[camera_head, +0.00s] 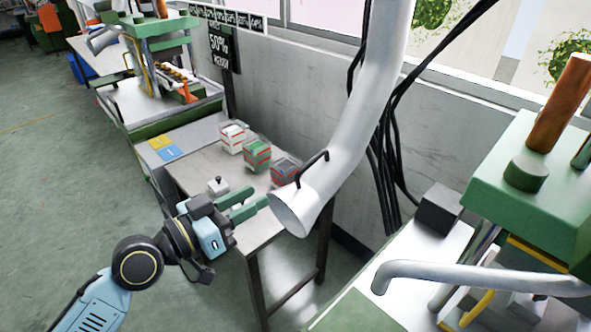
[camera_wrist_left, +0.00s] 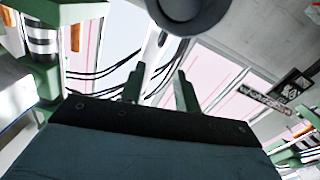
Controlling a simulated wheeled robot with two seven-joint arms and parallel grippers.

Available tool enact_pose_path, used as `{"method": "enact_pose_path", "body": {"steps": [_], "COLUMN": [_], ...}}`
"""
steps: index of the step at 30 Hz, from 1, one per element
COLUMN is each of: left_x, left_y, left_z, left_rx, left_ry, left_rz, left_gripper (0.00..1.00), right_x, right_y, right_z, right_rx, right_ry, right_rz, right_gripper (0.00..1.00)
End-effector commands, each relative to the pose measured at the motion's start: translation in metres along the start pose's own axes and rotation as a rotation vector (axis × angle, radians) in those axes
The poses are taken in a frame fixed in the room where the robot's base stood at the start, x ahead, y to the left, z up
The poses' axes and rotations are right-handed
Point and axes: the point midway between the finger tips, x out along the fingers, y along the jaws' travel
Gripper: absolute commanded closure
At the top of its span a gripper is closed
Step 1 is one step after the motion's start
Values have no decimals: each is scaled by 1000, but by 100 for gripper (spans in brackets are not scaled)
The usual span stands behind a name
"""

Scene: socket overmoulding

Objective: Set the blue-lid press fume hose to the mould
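The white fume hose (camera_head: 352,135) hangs down at the centre of the head view. Its flared mouth (camera_head: 290,212) tilts down and left, and a black handle (camera_head: 312,168) stands on its side. My left gripper (camera_head: 259,197) has two green fingers pointing at the hose mouth from the left. In the left wrist view its fingers (camera_wrist_left: 158,88) are apart with nothing between them. A grey round end, apparently the hose, shows at the top there (camera_wrist_left: 185,8). No blue lid or mould can be made out clearly. My right gripper is not in view.
A green press (camera_head: 535,185) with a pale curved pipe (camera_head: 470,277) stands at the right. Another green press (camera_head: 160,45) stands at the back left. A table (camera_head: 195,165) between them holds several small boxes (camera_head: 257,154). Black cables hang along the wall.

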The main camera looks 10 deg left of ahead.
Motion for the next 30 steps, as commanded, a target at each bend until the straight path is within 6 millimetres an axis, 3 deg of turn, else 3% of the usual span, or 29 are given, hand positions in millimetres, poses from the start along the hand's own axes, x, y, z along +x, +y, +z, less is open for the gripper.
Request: {"method": "enact_pose_path", "body": {"steps": [9,15,21,29,30], "left_x": [70,100,112,113,113], "left_y": [0,0,0,0,0], "left_z": [-3,-1,0,0,0], "left_rx": [-3,-2,-1,0,0], "left_ry": [3,1,-1,-1,-1], "left_rz": [-1,-2,-1,-1,-1], "left_gripper": [68,68,68,68,71], "right_x": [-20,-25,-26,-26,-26], "right_y": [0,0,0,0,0], "right_z": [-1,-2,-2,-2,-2], "right_rx": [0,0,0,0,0], "right_ry": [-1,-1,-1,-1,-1], "right_rz": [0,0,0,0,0], "right_gripper": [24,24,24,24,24]}}
